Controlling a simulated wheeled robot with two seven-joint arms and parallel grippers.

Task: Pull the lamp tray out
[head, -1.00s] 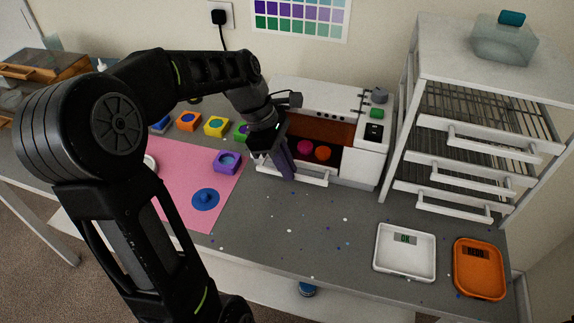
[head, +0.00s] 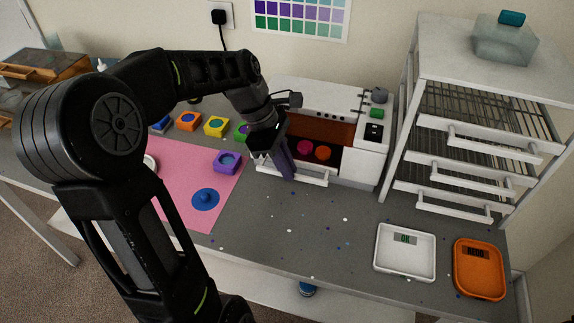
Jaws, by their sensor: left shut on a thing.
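The white curing lamp box (head: 371,160) stands at the back middle of the bench in the head view, with an orange-brown lit opening. Its lamp tray (head: 318,179) has a white front bar at the opening. A magenta round piece (head: 305,147) and an orange round piece (head: 323,152) sit inside. My left gripper (head: 284,170) points down at the left part of the tray's front bar and is shut on it; the fingers hide the grip itself. My right gripper is not in view.
A pink mat (head: 177,207) with a purple mould (head: 227,161) and blue piece (head: 205,199) lies left. A wire-shelf rack (head: 478,130) is at right. The bench before the lamp is mostly clear.

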